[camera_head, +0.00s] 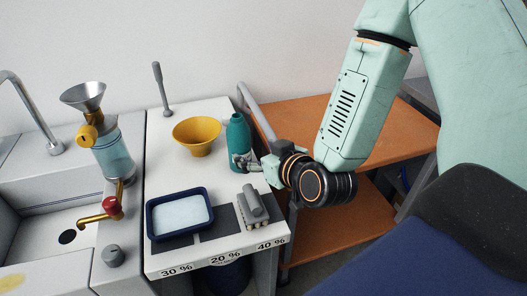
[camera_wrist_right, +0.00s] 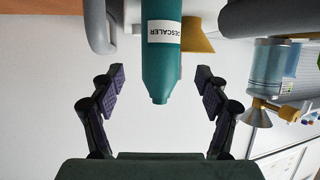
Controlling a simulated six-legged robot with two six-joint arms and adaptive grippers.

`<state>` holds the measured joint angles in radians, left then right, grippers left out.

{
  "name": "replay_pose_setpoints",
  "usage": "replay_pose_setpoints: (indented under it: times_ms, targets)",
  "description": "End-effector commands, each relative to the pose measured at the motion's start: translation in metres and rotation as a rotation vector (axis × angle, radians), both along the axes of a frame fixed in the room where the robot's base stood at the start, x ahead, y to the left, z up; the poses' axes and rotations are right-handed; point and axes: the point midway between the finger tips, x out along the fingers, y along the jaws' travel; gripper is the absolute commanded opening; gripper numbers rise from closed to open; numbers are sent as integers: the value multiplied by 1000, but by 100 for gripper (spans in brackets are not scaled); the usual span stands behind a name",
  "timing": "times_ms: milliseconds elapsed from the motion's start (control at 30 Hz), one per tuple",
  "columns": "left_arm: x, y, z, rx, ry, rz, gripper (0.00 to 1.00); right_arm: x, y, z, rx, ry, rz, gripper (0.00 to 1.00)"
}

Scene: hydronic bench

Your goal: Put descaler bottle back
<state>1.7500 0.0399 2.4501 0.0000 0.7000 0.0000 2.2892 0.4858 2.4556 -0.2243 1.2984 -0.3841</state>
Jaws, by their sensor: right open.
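The teal descaler bottle (camera_head: 238,138) stands upright at the right edge of the white bench in the head view. It appears upside down in the right wrist view (camera_wrist_right: 161,70), with a white label reading "DESCALER". My right gripper (camera_head: 248,163) is beside the bottle's lower right side in the head view. In the right wrist view the gripper (camera_wrist_right: 161,88) is open, with one finger on each side of the bottle's tapered end and a gap to both. My left gripper is not in view.
A yellow bowl (camera_head: 197,136) stands close left of the bottle. A blue-rimmed tray (camera_head: 180,236) and a grey brush-like block (camera_head: 252,207) are at the bench front, by percentage labels. An orange table (camera_head: 290,112) stands right.

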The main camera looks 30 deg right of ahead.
Motion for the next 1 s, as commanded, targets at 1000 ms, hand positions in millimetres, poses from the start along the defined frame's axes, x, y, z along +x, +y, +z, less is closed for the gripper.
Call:
replay_pose_setpoints:
  times_ms: [1000]
  targets:
    - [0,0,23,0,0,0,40,-26,0,11,-1,0,-1,75]
